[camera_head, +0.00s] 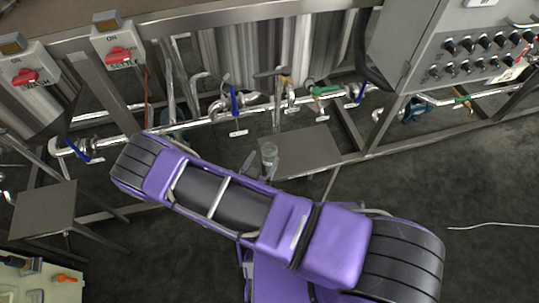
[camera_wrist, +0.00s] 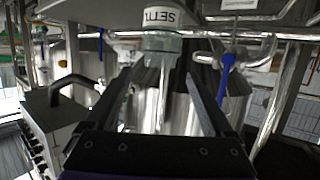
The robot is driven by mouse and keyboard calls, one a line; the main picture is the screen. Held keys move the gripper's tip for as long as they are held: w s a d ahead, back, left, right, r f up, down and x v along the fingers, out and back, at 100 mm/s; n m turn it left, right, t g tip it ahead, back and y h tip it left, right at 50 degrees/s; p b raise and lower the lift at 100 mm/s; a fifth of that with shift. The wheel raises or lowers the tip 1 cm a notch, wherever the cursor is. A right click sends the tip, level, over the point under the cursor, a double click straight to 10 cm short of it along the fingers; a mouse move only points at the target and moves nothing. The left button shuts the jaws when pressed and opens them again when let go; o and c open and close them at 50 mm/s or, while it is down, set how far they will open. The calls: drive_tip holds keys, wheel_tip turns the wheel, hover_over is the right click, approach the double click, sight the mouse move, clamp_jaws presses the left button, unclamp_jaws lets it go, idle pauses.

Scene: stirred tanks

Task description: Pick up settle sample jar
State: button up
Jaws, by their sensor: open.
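A small clear jar (camera_head: 269,155) stands upright at the left edge of a small grey table (camera_head: 308,150) in the head view. In the wrist view the jar (camera_wrist: 162,44) shows near the top centre, with a white label reading "SETTL" upside down. My gripper (camera_head: 261,168) is by the jar in the head view, partly hidden behind my arm. In the wrist view my gripper (camera_wrist: 160,78) has its two fingers spread apart, with the jar between and beyond their tips. I see no clear contact between the fingers and the jar.
Pipes with blue-handled (camera_head: 235,102) and green-handled (camera_head: 325,90) valves run behind the table. A control panel (camera_head: 478,55) is at upper right. A settle switch box (camera_head: 118,46) and another grey table (camera_head: 43,209) are at left. Open floor lies at right.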

sight(271, 144)
drive_tip(key=b+x, duration=0.1)
drive_tip(key=x, duration=0.9)
drive_tip(key=shift+a+r, duration=0.1)
drive_tip(key=shift+r, duration=0.05)
clamp_jaws()
